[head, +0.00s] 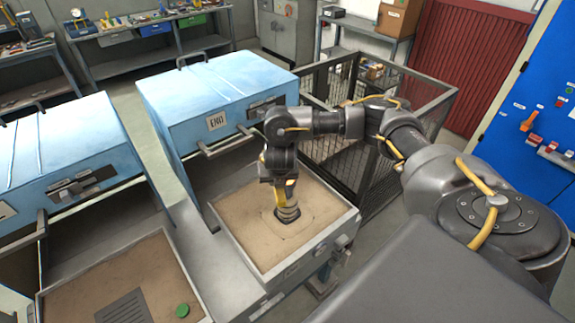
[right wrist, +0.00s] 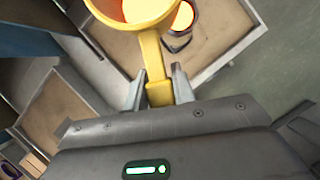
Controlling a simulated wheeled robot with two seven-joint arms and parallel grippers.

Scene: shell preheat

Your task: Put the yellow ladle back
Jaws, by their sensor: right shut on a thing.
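My right gripper (right wrist: 158,82) is shut on the handle of the yellow ladle (right wrist: 151,57). The ladle's bowl is at the top of the right wrist view, cut off by the frame edge, with a bright orange-white glow inside. In the head view a little of the ladle (head: 280,194) shows below my right wrist, above the right sand tray (head: 240,229). A dark round vessel (head: 287,212) stands in that tray under the gripper. In the right wrist view the vessel (right wrist: 178,43) glows inside, beside the ladle bowl. My left gripper is out of view.
Two blue boxes (head: 215,92) (head: 55,155) stand open at the front, with sand trays below. The left tray (head: 150,262) has a dark grate (head: 125,306) and a green knob (head: 182,311).

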